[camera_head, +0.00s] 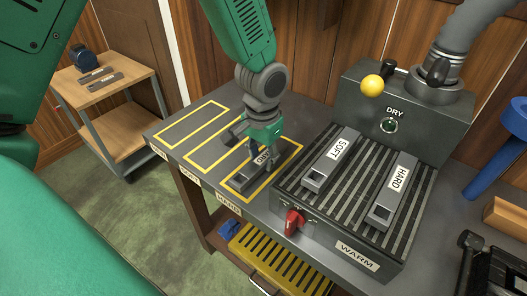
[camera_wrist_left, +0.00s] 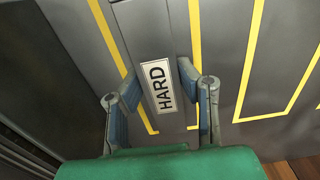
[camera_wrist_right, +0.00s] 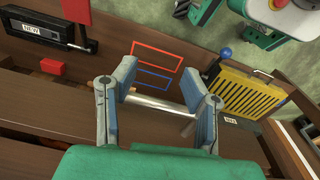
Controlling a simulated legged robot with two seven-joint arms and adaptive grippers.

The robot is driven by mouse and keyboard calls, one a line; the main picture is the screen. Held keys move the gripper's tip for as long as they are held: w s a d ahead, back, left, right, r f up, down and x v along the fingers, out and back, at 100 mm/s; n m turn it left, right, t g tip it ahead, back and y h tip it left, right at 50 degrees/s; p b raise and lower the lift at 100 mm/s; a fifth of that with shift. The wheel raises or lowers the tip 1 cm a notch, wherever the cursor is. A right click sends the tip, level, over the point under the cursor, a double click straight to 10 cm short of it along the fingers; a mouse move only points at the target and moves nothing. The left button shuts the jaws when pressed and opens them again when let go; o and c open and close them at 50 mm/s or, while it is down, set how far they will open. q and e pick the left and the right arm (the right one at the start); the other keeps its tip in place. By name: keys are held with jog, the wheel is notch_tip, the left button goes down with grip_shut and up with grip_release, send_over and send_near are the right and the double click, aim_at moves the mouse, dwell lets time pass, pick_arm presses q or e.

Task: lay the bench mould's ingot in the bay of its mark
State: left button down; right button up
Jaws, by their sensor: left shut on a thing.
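My left gripper (camera_head: 258,160) is shut on a grey ingot (camera_head: 242,184) in the head view. The ingot's HARD label (camera_wrist_left: 158,86) shows between the fingers in the left wrist view. The ingot lies within the yellow-outlined bay (camera_head: 297,149) nearest the warmer, above the bench-edge label HARD (camera_head: 229,203); whether it touches the surface I cannot tell. Another bay (camera_head: 190,131) to its left is empty. A SOFT ingot (camera_head: 318,175) and another HARD ingot (camera_head: 383,212) lie on the warmer's ribbed top. My right gripper (camera_wrist_right: 158,105) is open, with nothing clearly held.
The warmer (camera_head: 345,262) has a red knob (camera_head: 293,222) on its front. A DRY unit (camera_head: 385,128) with a yellow ball stands behind. A yellow slotted tray (camera_head: 275,262) sits below the bench. A side table (camera_head: 100,80) stands apart at left.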

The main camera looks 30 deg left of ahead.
aim_at(262, 159)
pick_arm(q)
jog(key=shift+r, duration=0.1)
jog(key=c, duration=1.2)
grip_release()
jog(key=shift+s, duration=0.1)
notch_tip(262, 159, up, 12)
jog(key=p, duration=0.3)
